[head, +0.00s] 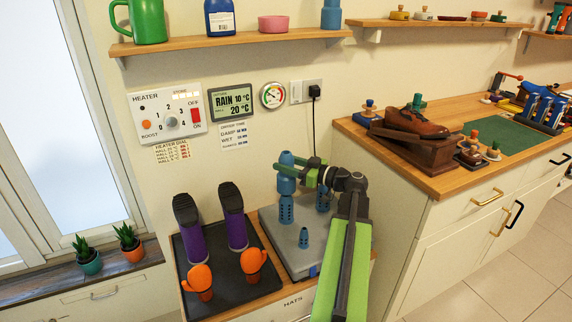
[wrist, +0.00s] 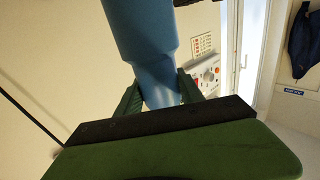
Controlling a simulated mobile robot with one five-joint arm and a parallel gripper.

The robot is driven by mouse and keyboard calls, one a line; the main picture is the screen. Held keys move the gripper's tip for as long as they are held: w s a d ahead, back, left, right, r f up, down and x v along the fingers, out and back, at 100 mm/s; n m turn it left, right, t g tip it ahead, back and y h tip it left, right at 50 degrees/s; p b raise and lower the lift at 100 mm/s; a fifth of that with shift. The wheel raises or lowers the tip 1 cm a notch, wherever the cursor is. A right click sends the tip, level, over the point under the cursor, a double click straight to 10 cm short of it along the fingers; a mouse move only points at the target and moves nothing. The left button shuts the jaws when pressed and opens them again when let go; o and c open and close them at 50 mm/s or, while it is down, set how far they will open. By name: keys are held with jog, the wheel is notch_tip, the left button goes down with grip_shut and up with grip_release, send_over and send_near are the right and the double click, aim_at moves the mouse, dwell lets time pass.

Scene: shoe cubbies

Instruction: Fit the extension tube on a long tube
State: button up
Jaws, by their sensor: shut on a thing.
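My green gripper (head: 308,172) is shut on a blue extension tube (head: 286,184) above the grey dryer base (head: 286,246). In the wrist view the extension tube (wrist: 143,38) stands between the two fingers of my gripper (wrist: 160,90), wider above and narrower at the fingers. A blue tube with holes (head: 286,210) stands upright on the base, directly below the held tube in the head view. Whether the two touch is unclear. Another blue tube (head: 322,202) stands behind my arm, partly hidden. A short blue tube (head: 304,238) stands at the front of the base.
Purple boots (head: 236,228) and orange mittens (head: 199,278) stand on a dark tray (head: 240,290) to the left. A wall shelf (head: 230,41) hangs above. A wooden counter (head: 445,180) with a brown shoe (head: 412,122) is on the right.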

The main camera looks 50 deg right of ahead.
aim_at(286, 183)
jog(key=shift+f+b, duration=3.95)
jog(key=shift+f, duration=0.1)
jog(key=o, duration=1.5)
jog(key=shift+c, duration=0.2)
jog(key=v, duration=1.7)
jog(key=shift+s, duration=0.2)
jog(key=shift+f, duration=0.1)
